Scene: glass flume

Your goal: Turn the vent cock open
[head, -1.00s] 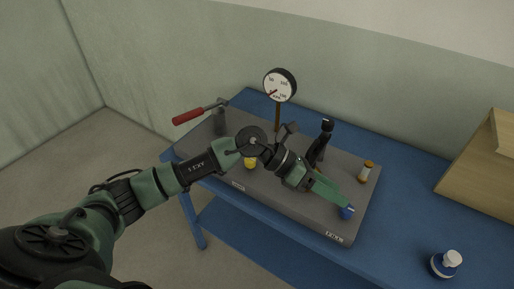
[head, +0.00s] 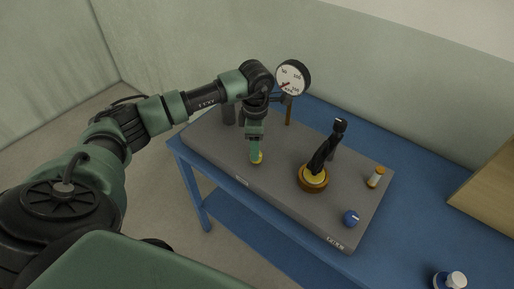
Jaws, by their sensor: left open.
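My left gripper (head: 256,155) points down over a small yellow fitting (head: 259,161) near the front left of the grey panel and covers most of it. The gripper is open; I cannot tell whether it touches the fitting. A blue round knob (head: 351,219) with a white mark sits at the panel's front right, clear of the gripper. A black handle (head: 322,156) rises tilted from a round brass base (head: 313,179) at mid panel. No readable label shows which of these is the vent cock. My right gripper is out of view.
A dial gauge (head: 293,77) on a brown post stands behind my left wrist. An orange-capped fitting (head: 375,177) stands on the panel's right. The blue table (head: 420,235) holds a blue and white bottle (head: 451,281) and a wooden box (head: 490,180). My arm hides the red-handled lever.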

